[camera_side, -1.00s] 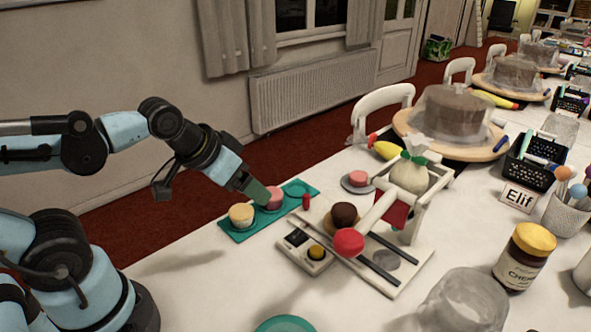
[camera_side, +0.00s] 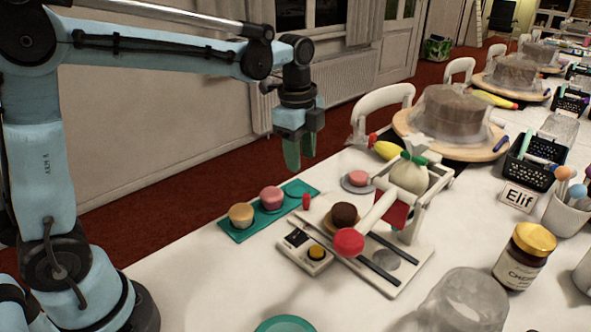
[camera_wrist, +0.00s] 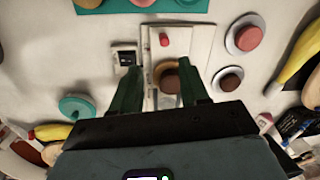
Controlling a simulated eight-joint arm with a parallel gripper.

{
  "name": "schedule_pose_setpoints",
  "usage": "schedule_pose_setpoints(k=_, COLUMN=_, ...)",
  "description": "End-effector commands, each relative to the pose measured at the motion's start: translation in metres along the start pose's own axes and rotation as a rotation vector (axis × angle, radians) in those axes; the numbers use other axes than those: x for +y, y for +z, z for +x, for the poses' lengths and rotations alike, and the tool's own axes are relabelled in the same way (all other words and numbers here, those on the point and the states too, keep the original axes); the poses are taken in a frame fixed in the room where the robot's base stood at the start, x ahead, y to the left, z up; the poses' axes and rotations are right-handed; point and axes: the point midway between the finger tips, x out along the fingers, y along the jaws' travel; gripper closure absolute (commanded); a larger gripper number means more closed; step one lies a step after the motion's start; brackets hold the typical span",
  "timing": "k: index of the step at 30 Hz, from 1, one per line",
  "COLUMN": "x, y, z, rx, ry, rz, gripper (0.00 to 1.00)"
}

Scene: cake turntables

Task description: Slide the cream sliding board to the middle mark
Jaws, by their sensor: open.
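The cream sliding board (camera_side: 318,216) lies at the far left end of the white stand, with a small red peg (camera_side: 306,201) upright on it. A chocolate-topped cake (camera_side: 344,213) sits on a tan disc there. Two dark rails (camera_side: 379,271) run along the stand past a grey round mark (camera_side: 386,260). My gripper (camera_side: 300,160) is open and empty, pointing down, well above the table and behind the stand. In the wrist view, the board (camera_wrist: 180,46) and peg (camera_wrist: 164,40) show beyond the fingertips (camera_wrist: 158,66), and the cake is between the fingers.
A teal tray (camera_side: 240,236) with a yellow and a pink cake lies left of the stand. A lever with a red knob (camera_side: 348,242) and a frame with a piping bag (camera_side: 409,176) rise over the stand. A pink cake on a saucer (camera_side: 358,181) stands behind.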

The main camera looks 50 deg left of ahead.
Motion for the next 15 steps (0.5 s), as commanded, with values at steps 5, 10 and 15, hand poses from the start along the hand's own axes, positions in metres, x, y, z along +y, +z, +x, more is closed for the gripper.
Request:
schedule_pose_setpoints(k=5, x=-0.013, y=-0.005, z=0.011, rx=-0.009, ry=0.061, rz=0.156, gripper=0.55)
schedule_pose_setpoints(k=10, x=-0.016, y=-0.005, z=0.016, rx=-0.009, ry=0.076, rz=0.198, gripper=0.55)
schedule_pose_setpoints(k=15, x=-0.015, y=-0.005, z=0.028, rx=-0.009, ry=0.075, rz=0.197, gripper=0.55)
